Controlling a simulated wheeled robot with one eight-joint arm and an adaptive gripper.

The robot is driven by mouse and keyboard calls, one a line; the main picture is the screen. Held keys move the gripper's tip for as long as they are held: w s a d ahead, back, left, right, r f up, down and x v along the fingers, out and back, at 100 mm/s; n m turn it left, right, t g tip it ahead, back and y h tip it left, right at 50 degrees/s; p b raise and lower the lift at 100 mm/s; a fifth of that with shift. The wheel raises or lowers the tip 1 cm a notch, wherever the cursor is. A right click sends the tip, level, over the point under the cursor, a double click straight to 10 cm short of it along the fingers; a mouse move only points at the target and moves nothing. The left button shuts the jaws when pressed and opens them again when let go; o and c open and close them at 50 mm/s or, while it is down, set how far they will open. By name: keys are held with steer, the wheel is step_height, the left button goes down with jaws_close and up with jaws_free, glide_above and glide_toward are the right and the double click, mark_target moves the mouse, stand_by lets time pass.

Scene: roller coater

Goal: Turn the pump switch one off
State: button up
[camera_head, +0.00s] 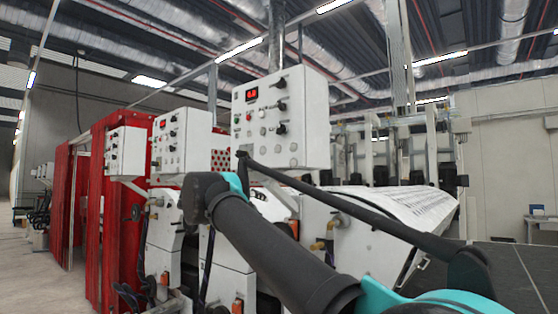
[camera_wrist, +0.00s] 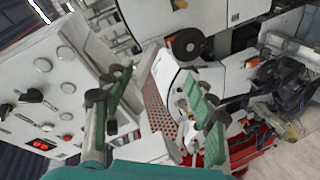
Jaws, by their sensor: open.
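A white control box (camera_head: 288,118) stands at centre in the head view. Its face has a red display, several round buttons and black rotary knobs (camera_head: 281,105) down its right side. The labels are too small to read, so I cannot tell which knob is pump switch one. In the wrist view a white panel (camera_wrist: 75,42) fills the left side, with a black knob (camera_wrist: 32,97) and a red display (camera_wrist: 40,145). My gripper (camera_wrist: 155,80) is open and empty, its green-padded fingers spread to the right of the panel's buttons. I cannot make out its fingers in the head view.
Two more white control boxes (camera_head: 183,142) (camera_head: 126,151) stand farther left, beside red machine panels (camera_head: 105,215). White machine bodies with pipes and hoses lie below the boxes. A dark roller end (camera_wrist: 187,45) shows in the wrist view. Floor (camera_head: 40,265) is clear at left.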

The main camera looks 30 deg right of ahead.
mark_target(280, 128)
steer(key=s+a+r+n+t+h, duration=0.1)
steer(key=s+r+t, duration=0.15)
steer(key=r, duration=0.85)
steer(key=s+r+n+t+h, duration=0.1)
steer(key=s+r+h, duration=0.15)
steer(key=r, duration=0.95)
steer(key=shift+y, duration=0.45)
steer(key=x, duration=1.7)
steer(key=shift+c, duration=0.3)
steer(key=c, duration=1.1)
steer(key=shift+n, duration=0.4)
steer(key=n+y, duration=0.1)
steer(key=n, duration=0.1)
steer(key=n+y, duration=0.1)
steer(key=n, duration=0.2)
steer(key=shift+r+n+g, duration=0.2)
steer(key=shift+n+g, duration=0.05)
steer(key=shift+n, duration=0.05)
steer(key=n+g+y, duration=0.1)
steer(key=n+g, duration=0.1)
steer(key=n, duration=0.2)
steer(key=shift+r+n, duration=0.15)
steer(key=shift+n, duration=0.15)
